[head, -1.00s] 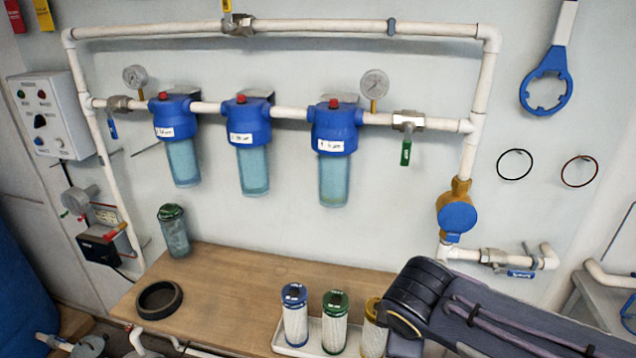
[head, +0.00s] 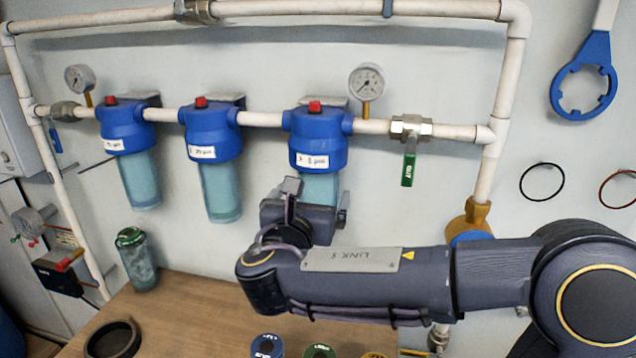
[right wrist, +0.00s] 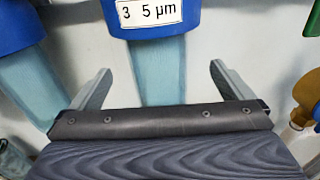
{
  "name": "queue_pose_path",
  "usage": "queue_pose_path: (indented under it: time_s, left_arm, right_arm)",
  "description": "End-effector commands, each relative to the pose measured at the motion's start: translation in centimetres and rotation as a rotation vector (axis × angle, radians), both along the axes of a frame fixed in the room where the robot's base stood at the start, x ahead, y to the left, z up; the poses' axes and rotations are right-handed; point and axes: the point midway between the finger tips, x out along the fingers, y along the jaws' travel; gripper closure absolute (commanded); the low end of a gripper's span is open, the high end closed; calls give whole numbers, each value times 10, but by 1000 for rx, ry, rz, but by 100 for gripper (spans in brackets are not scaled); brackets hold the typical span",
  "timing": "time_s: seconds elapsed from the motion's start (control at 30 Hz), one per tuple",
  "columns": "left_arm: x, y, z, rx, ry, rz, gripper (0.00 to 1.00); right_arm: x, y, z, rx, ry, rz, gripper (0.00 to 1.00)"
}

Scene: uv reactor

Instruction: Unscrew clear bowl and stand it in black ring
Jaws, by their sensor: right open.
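Three blue filter housings hang on the white pipe, each with a clear bluish bowl below. The right-hand bowl (head: 320,188) is under the head labelled "5 µm" (head: 312,135); my right arm hides its lower part in the head view. My right gripper (head: 293,192) is open in front of it. In the right wrist view the two fingers of the right gripper (right wrist: 160,82) stand left and right of this bowl (right wrist: 160,70), with gaps on both sides. The black ring (head: 110,326) lies on the bench at the lower left. My left gripper is out of view.
A murky cartridge with a green cap (head: 143,262) stands on the bench (head: 190,298) behind the ring. Cartridge tops (head: 268,346) show at the bottom edge. A green-handled valve (head: 409,165) is right of the housings. A blue wrench (head: 584,85) hangs on the wall.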

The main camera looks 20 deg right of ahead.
Motion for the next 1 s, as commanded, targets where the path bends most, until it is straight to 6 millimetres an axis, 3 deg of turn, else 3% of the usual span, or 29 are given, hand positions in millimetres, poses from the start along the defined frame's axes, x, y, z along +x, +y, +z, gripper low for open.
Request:
queue_pose_path:
  time_s: [0.17,0.6,1.0]
  left_arm:
    - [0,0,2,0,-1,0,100]
    - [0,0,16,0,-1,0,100]
    - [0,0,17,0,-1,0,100]
  right_arm:
    - [6,0,3,-18,-4,7,0]
    - [55,-38,3,-15,-3,4,0]
    - [64,-44,1,-14,-4,6,0]
